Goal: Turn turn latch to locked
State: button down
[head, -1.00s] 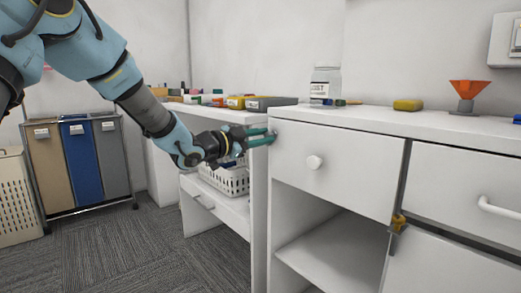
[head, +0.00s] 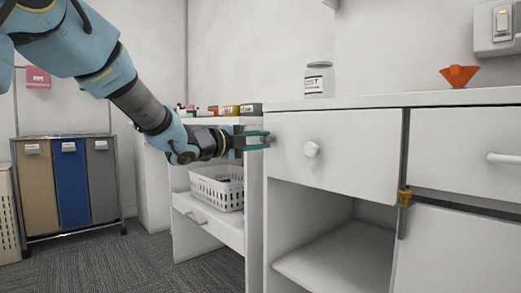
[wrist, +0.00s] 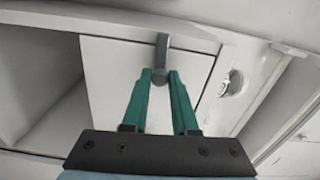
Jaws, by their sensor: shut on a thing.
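The turn latch is a small grey lever (wrist: 162,58) on the white cabinet front. In the wrist view it lies between the tips of my two green fingers, pointing down the picture between them. My gripper (wrist: 160,77) is shut on it. In the head view my gripper (head: 268,139) reaches in from the left at the upper left edge of the white drawer front (head: 355,150). The latch is mostly hidden there by the fingers. Its locked and unlocked marks cannot be made out.
A round white knob (head: 311,149) sits on the drawer front, right of my gripper. A yellow catch (head: 404,197) sits at the drawer's lower right corner. An open shelf (head: 340,255) lies below. A white basket (head: 217,188) stands under my forearm. A jar (head: 319,80) stands on the counter.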

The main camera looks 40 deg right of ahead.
jog(key=shift+f+m+b, duration=0.2)
jog(key=shift+m+b, duration=0.15)
jog(key=shift+m, duration=0.05)
jog(key=c, duration=0.7)
grip_release()
jog(key=shift+a, duration=0.1)
jog(key=a, duration=0.3)
jog(key=a+p, duration=0.1)
jog(key=a, duration=0.3)
jog(key=a+p, duration=0.1)
jog(key=a, duration=0.2)
jog(key=shift+w+a, duration=0.3)
jog(key=shift+w, duration=0.05)
